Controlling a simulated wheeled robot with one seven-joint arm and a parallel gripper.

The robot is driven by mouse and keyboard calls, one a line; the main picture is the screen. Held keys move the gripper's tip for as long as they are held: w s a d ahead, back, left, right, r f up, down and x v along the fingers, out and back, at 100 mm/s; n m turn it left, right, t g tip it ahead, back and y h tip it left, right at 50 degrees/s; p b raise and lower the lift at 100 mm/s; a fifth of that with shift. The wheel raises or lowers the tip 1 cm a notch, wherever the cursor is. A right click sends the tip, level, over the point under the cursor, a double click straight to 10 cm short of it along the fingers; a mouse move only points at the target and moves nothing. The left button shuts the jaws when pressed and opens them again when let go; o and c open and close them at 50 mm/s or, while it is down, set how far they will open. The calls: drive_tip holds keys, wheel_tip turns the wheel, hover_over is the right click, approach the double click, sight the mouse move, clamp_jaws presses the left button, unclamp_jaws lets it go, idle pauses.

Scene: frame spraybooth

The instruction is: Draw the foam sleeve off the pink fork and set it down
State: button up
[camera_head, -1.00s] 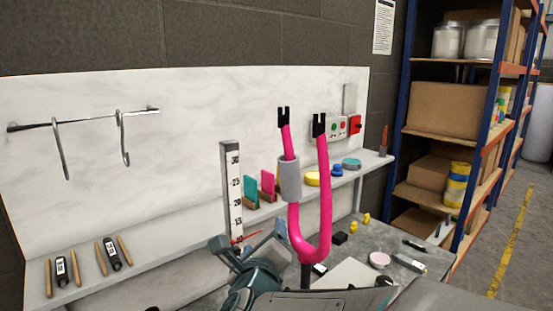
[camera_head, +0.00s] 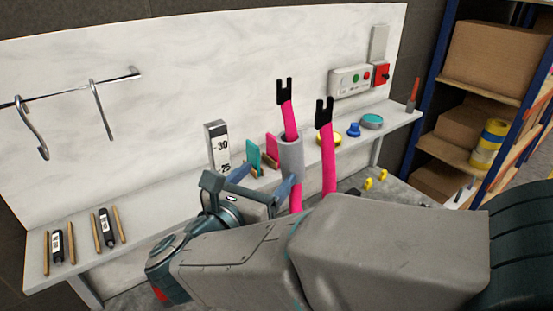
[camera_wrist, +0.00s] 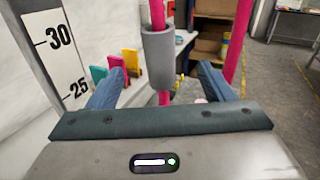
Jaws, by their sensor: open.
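The pink fork (camera_head: 328,160) stands upright with two prongs, each with a black slotted tip. A grey foam sleeve (camera_head: 291,160) is around its left prong, below the tip; pink shows above and below it. In the wrist view the sleeve (camera_wrist: 158,58) is ahead, between the two blue fingers and beyond their tips. My gripper (camera_head: 262,182) is open and empty, beside the sleeve on its left in the head view. In the wrist view my gripper (camera_wrist: 158,82) has its fingers wide apart. My arm hides the fork's lower part in the head view.
A ruler post (camera_head: 217,148) stands left of the fork, close to my gripper. A shelf (camera_head: 395,120) behind holds coloured cards (camera_head: 254,157), a yellow disc (camera_head: 328,138) and a teal disc (camera_head: 372,121). Hooks (camera_head: 105,110) hang from a wall rail. Boxed shelving (camera_head: 495,60) stands right.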

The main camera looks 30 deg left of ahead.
sight(285, 110)
drive_tip(key=w+p, duration=0.4)
drive_tip(key=w, duration=0.9)
drive_tip(key=shift+r, duration=0.1)
drive_tip(key=shift+c, duration=0.3)
drive_tip(key=c, duration=1.1)
drive_tip(key=shift+s+a+r, duration=0.15)
drive_tip(key=shift+r, duration=0.85)
drive_tip(key=shift+s+a+r, duration=0.1)
drive_tip(key=shift+s+r, duration=0.05)
drive_tip(key=shift+r, duration=0.9)
drive_tip(key=shift+r, duration=0.15)
drive_tip(key=shift+s+a+r+b, duration=0.1)
drive_tip(key=shift+s+r, duration=0.05)
drive_tip(key=shift+r, duration=0.45)
drive_tip(key=shift+s+a+r+b, duration=0.15)
drive_tip(key=shift+s+r, duration=0.05)
drive_tip(key=shift+r, duration=0.45)
drive_tip(key=shift+s+a+r+b, duration=0.1)
drive_tip(key=shift+s+r, duration=0.05)
drive_tip(key=shift+r, duration=0.45)
